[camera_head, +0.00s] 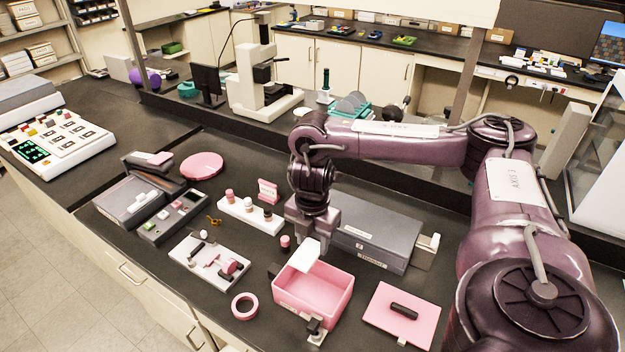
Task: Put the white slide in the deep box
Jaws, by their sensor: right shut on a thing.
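The white slide (305,255) is a small flat white plate, tilted, at the upper left part of the deep box. My right gripper (305,236) points down and is shut on the slide's upper end. The deep box (322,299) is an open pink box on the dark bench, with a small dark latch at its front. The slide hangs over the box's back left rim; I cannot tell whether it touches the box. My left gripper does not show.
A pink lid (402,314) with a black handle lies right of the box. A grey case (375,236) stands behind it. A pink ring (244,306) and a white tray (209,264) with small parts lie to the left. A white rack (250,214) holds several small jars.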

